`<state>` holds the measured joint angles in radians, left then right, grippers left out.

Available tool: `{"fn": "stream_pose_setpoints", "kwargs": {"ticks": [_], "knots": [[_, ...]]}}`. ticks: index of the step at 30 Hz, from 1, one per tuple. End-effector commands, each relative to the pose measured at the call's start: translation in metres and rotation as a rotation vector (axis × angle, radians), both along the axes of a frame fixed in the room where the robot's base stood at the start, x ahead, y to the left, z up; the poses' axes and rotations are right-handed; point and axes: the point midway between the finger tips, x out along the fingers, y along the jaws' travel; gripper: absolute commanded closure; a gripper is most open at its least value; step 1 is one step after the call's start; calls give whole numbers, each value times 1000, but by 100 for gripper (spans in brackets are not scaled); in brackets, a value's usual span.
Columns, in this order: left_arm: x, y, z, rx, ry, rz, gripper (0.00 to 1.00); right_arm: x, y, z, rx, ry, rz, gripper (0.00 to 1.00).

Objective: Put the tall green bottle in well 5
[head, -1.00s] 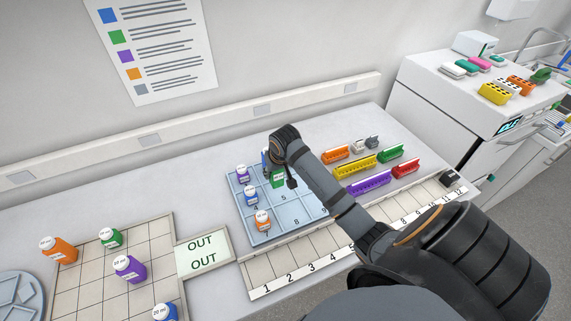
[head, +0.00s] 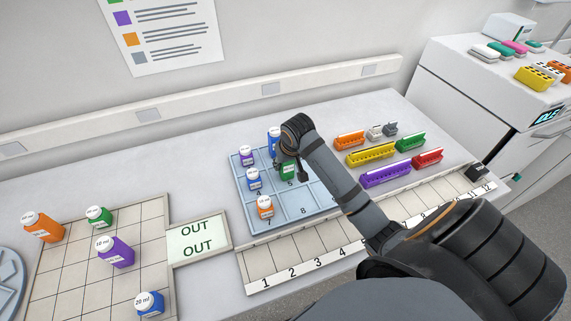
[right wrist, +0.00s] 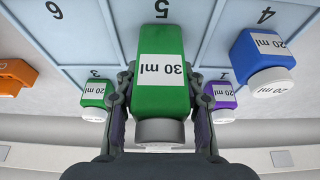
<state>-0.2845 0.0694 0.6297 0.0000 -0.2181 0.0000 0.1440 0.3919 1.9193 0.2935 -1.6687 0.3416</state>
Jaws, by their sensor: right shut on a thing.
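My right gripper (head: 288,158) is shut on the tall green bottle (head: 287,171), which has a white "30 ml" label and a grey cap. In the right wrist view the bottle (right wrist: 162,75) sits between both fingers. It is upright, at well 5 of the blue tray (head: 321,203), just behind the printed 5. I cannot tell whether its base touches the tray floor. My left gripper is not in view.
Close neighbours in the tray are a purple bottle (head: 246,155), a tall blue bottle (head: 273,140), a small blue bottle (head: 254,179), an orange bottle (head: 265,207) and a small green bottle (right wrist: 95,98). Coloured racks (head: 385,174) stand to the right.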

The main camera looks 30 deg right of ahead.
Motion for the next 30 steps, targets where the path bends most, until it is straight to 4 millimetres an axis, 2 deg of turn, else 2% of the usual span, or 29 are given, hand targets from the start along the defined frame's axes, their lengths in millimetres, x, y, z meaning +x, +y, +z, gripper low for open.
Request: {"fn": "stream_pose_setpoints", "kwargs": {"ticks": [5, 6, 11, 21, 26, 30], "knots": [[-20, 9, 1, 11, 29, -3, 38, 0, 0, -3, 0, -2, 0, 93], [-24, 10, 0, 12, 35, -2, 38, 1, 0, -3, 0, -2, 0, 59], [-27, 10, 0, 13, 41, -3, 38, 1, 0, -3, 0, -2, 0, 39], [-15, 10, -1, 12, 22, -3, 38, 1, 0, 1, -1, -4, 1, 39], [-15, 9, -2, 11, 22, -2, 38, -9, 2, 29, -4, -6, 2, 39], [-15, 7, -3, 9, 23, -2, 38, -23, 5, 62, -5, -7, 3, 39]]}}
